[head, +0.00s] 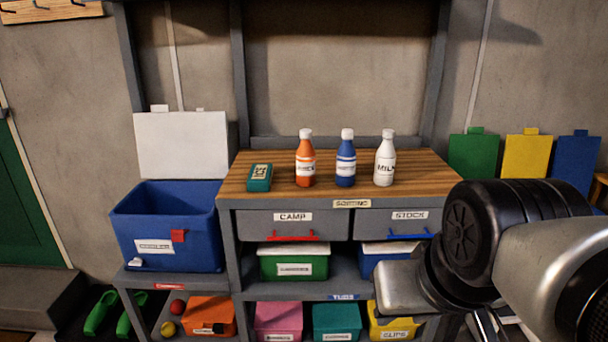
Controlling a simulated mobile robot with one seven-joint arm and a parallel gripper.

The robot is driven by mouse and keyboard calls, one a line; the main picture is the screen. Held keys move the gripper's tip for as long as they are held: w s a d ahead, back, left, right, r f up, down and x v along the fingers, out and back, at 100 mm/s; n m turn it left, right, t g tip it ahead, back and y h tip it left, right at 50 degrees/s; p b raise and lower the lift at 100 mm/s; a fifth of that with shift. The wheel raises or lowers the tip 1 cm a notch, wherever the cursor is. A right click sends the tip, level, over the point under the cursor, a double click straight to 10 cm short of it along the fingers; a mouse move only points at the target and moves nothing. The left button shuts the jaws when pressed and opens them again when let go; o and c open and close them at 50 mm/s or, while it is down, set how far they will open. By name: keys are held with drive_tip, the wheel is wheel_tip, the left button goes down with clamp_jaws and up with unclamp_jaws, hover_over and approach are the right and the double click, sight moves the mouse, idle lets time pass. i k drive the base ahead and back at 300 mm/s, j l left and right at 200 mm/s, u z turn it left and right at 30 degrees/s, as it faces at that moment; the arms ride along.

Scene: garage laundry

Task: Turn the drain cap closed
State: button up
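A blue cooler box (150,225) stands at the left on a grey shelf, with its white lid (181,145) raised behind it. Its front has a white label, a red latch (179,236) and a small white piece (135,262) at the lower left corner that looks like the drain cap. The cap's turn position is too small to tell. My gripper (487,326) is at the lower right, far from the cooler, in front of the bench. Its fingertips are cut off by the bottom edge, so its opening cannot be seen.
A wooden-topped bench (330,202) holds a teal pack (259,177) and orange (305,165), blue (346,165) and white (385,165) bottles. Drawers and coloured bins fill its front. Green clogs (100,313) lie at the lower left. The space before the cooler's front looks clear.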

sight(138, 261)
drive_tip(key=l+u, duration=0.25)
drive_tip(key=l, duration=0.4)
drive_tip(key=l+u, duration=0.25)
drive_tip(key=l, duration=0.45)
drive_tip(key=i+j, duration=0.15)
drive_tip(key=j, duration=0.3)
drive_tip(key=i+j+u, duration=0.15)
drive_tip(key=j, duration=0.25)
drive_tip(key=i+j, duration=0.25)
drive_tip(key=j, duration=0.15)
drive_tip(key=i+j+u, duration=0.15)
drive_tip(key=j, duration=0.3)
drive_tip(key=i+j, duration=0.35)
drive_tip(key=j, duration=0.25)
drive_tip(key=i+j, duration=0.15)
drive_tip(key=j, duration=0.25)
drive_tip(key=i+j, duration=0.1)
drive_tip(key=j, duration=0.25)
drive_tip(key=j+z, duration=0.3)
drive_tip(key=j, duration=0.25)
drive_tip(key=i, duration=0.05)
